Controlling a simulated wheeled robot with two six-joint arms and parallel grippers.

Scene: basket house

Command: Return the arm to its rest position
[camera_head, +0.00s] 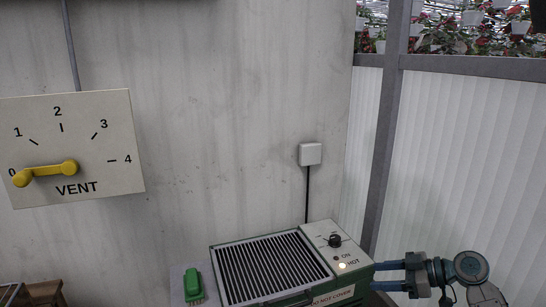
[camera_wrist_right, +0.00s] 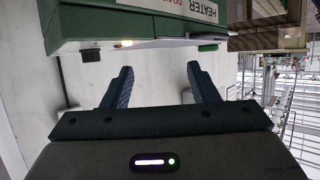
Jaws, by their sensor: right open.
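My right gripper (camera_head: 388,275) is at the lower right of the head view, with its two blue fingers pointing left at the right side of the green heater (camera_head: 357,284). In the right wrist view the fingers of the right gripper (camera_wrist_right: 158,80) are spread apart with nothing between them. The heater (camera_wrist_right: 130,28) is just beyond the fingertips there. I cannot tell whether a fingertip touches it. My left gripper is not in either view.
The heater has a slatted top, a black knob (camera_head: 335,241) and a lit lamp. A green-handled brush (camera_head: 193,284) lies left of it. A yellow-lever VENT panel (camera_head: 80,150) is on the wall. A wooden stool (camera_head: 42,293) shows at lower left. A grey post (camera_head: 386,130) stands behind the arm.

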